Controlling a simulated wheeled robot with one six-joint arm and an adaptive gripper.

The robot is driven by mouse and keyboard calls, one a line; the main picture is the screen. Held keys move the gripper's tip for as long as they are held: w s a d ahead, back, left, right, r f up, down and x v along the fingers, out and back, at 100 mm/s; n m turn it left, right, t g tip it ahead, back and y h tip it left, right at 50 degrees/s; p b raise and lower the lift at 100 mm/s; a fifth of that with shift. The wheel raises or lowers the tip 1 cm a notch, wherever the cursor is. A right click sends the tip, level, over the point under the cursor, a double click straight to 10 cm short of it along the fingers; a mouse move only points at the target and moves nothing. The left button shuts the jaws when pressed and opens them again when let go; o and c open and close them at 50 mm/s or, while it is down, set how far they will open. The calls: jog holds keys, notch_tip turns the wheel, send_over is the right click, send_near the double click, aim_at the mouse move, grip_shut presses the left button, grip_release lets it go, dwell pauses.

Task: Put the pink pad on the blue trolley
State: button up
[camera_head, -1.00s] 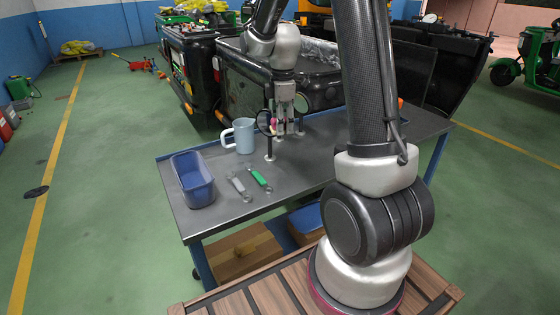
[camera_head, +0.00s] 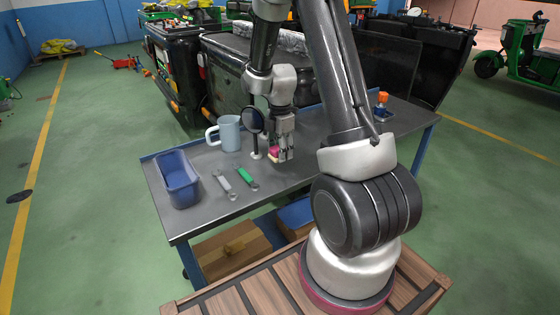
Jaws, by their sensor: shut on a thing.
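The pink pad (camera_head: 274,151) shows as a small pink patch at the fingertips of my gripper (camera_head: 280,155). My gripper points down and is shut on the pad; the fingers hide part of it. They are low over the grey top of the blue trolley (camera_head: 215,205), just right of a round black mirror on a stand (camera_head: 254,124). I cannot tell whether the pad touches the top. The trolley has blue legs and a lower shelf.
On the trolley top are a blue bin (camera_head: 179,182), a light blue mug (camera_head: 228,133), a grey wrench (camera_head: 224,184), a green-handled tool (camera_head: 245,177) and an orange-capped item (camera_head: 382,100). A cardboard box (camera_head: 232,248) is below. Black vehicle bodies stand behind.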

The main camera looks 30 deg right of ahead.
aim_at(280, 168)
jog(key=shift+f, duration=2.25)
jog(key=o, duration=1)
jog(key=shift+f, duration=0.1)
notch_tip(280, 168, up, 12)
jog(key=shift+r, duration=0.1)
jog(key=s+a+r+m+t, duration=0.2)
jog(key=s+r+m, duration=0.4)
jog(key=s+r, duration=0.25)
jog(key=s+a+r+m+t, duration=0.1)
jog(key=s+a+r+m, duration=0.2)
jog(key=s+r+m, duration=0.5)
jog(key=s+r+m+t, duration=0.1)
jog(key=s+r+m, duration=0.1)
jog(key=s+m, duration=0.2)
jog(key=s, duration=0.3)
jog(key=shift+s+a+r, duration=0.15)
jog(key=shift+s+a, duration=0.25)
